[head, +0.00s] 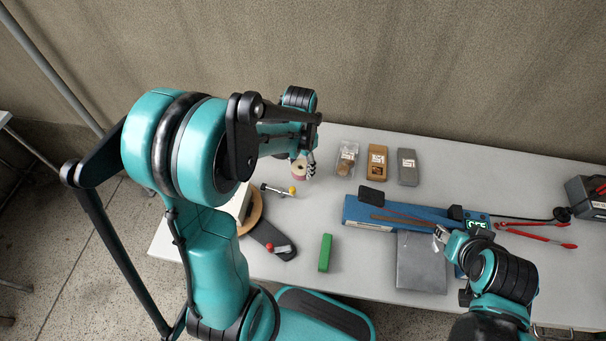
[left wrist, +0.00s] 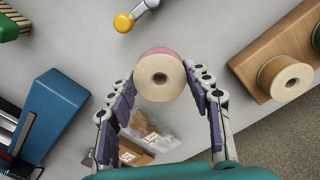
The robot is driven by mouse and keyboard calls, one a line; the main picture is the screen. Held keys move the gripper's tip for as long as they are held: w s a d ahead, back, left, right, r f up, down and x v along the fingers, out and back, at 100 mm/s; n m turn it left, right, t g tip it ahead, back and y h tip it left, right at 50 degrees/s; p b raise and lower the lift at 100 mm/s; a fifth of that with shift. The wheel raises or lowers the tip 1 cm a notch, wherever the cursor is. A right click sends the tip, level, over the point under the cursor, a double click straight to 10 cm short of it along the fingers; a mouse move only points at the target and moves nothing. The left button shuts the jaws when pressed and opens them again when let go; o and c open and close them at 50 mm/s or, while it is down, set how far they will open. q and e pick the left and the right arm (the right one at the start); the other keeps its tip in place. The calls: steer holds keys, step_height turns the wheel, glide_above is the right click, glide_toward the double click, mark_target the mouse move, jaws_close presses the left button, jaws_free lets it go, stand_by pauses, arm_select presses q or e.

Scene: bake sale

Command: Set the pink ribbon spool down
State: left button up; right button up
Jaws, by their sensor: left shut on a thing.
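The pink ribbon spool (head: 299,171) has a pale cream end face with a centre hole and a pink wound edge. In the left wrist view the spool (left wrist: 160,76) sits between the two fingers of my left gripper (left wrist: 160,88), which is shut on it. In the head view my left gripper (head: 309,165) is over the back left of the grey table (head: 330,285). I cannot tell whether the spool touches the tabletop. My right gripper (head: 440,236) is at the blue device, and its jaw opening is too small to judge.
A yellow-knobbed tool (head: 279,190) lies close to the spool. A wooden holder with other spools (left wrist: 262,58) shows in the left wrist view. Packages (head: 377,162) stand right of the spool, with a blue device (head: 360,212) in front.

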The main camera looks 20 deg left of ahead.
mark_target(302, 172)
arm_select(q)
steer(key=shift+w+f, duration=0.25)
steer(key=shift+w, duration=0.05)
steer(key=shift+f, duration=0.25)
steer(key=shift+f+b, duration=0.95)
steer(key=shift+f, duration=0.75)
steer(key=shift+f, duration=0.1)
steer(key=o, duration=1.1)
